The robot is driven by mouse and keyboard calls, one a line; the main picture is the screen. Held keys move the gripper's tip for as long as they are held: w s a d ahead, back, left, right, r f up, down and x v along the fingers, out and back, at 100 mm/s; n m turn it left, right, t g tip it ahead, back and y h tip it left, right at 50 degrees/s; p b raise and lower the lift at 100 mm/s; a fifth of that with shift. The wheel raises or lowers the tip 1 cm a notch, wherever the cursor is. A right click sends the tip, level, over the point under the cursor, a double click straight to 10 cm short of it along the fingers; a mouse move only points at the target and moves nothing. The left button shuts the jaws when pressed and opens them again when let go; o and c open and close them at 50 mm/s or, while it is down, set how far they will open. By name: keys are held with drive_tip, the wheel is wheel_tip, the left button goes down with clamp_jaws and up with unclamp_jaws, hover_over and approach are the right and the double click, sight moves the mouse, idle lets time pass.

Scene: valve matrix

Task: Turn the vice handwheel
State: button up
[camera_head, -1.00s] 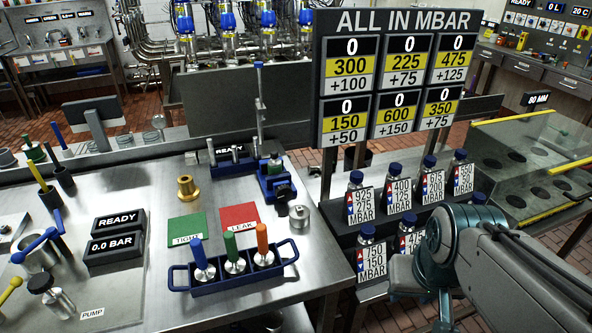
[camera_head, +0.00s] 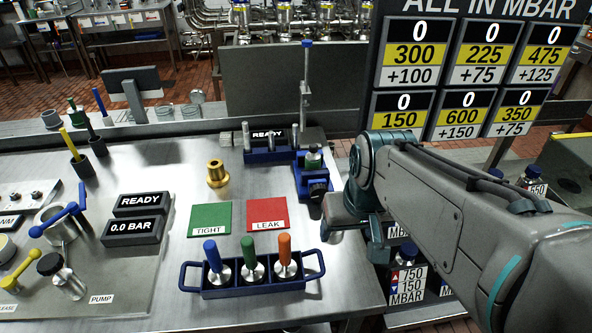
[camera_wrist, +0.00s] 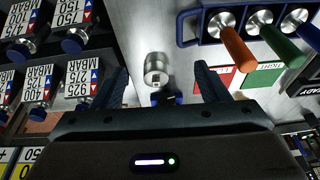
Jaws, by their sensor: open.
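The blue vice (camera_head: 308,178) stands on the steel bench, beside its right edge, with a dark round part (camera_head: 318,190) at its front. A silver, ribbed round knob, which looks like the vice handwheel (camera_wrist: 157,70), shows in the wrist view, with a bit of blue below it. In the head view my arm hides this knob. My gripper (camera_wrist: 158,82) is open, with one finger to each side of the knob in the wrist view. I see no contact, and cannot tell how far the knob is from the fingertips.
A blue rack (camera_head: 250,278) with blue, green and orange handled plugs stands near the bench front. Green (camera_head: 210,218) and red (camera_head: 268,213) plates and a brass fitting (camera_head: 217,174) lie left of the vice. A sign board (camera_head: 465,70) and labelled bottles (camera_head: 406,280) stand right.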

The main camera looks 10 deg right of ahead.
sight(321, 193)
drive_tip(key=w+d+t+y+b, duration=0.25)
drive_tip(key=w+b, duration=0.35)
drive_tip(key=w, duration=1.1)
drive_tip(key=shift+g, duration=0.45)
drive_tip(key=x, duration=1.3)
drive_tip(key=shift+s+d+f, duration=0.15)
drive_tip(key=shift+d, duration=0.15)
drive_tip(key=c, duration=1)
